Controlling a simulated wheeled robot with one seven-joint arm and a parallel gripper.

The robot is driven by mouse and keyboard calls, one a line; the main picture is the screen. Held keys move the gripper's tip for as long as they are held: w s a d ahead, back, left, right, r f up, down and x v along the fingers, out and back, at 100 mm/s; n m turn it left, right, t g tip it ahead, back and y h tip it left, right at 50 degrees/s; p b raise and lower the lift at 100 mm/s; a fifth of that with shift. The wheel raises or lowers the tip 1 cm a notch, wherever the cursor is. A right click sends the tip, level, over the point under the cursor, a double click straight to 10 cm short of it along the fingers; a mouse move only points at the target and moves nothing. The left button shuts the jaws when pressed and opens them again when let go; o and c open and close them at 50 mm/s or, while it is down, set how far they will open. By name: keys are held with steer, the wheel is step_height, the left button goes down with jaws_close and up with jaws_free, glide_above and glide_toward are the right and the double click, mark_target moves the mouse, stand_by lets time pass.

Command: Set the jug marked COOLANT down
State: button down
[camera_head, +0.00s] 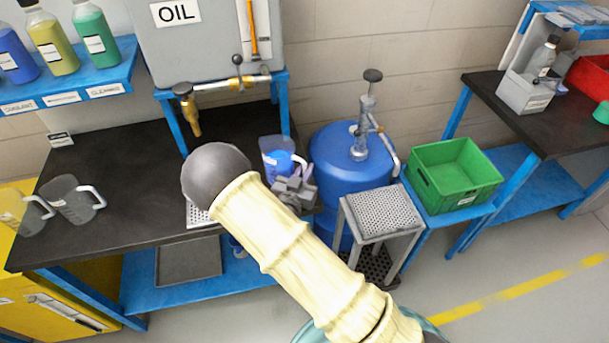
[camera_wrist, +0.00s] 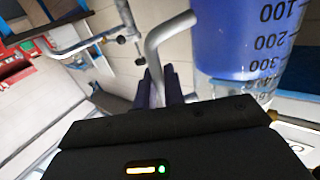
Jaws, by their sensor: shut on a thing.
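A clear jug with blue liquid (camera_head: 279,152) is at the right end of the dark bench (camera_head: 110,160), below the grey oil tank. It shows large at the right of the wrist view (camera_wrist: 238,35), with printed scale numbers. No COOLANT mark on it is readable. My gripper (camera_head: 297,186) is shut on the jug's handle; the grey handle (camera_wrist: 162,45) runs between the dark fingers (camera_wrist: 160,88) in the wrist view. The jug looks roughly upright in the head view. Its base is partly hidden, and I cannot tell whether it touches the bench.
Two other clear jugs (camera_head: 70,203) stand at the bench's left. A perforated plate (camera_head: 197,216) lies at the front edge, partly behind my arm. The tank's brass tap (camera_head: 190,112) overhangs the bench. A blue drum (camera_head: 335,160), perforated stand (camera_head: 380,212) and green crate (camera_head: 453,175) are right.

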step_height(320, 180, down, 2)
steer(key=shift+w+d+f, duration=0.1)
steer(key=shift+w+f, duration=0.05)
steer(key=shift+d, duration=0.1)
steer(key=shift+f, duration=0.15)
steer(key=c, duration=1.5)
jaws_free()
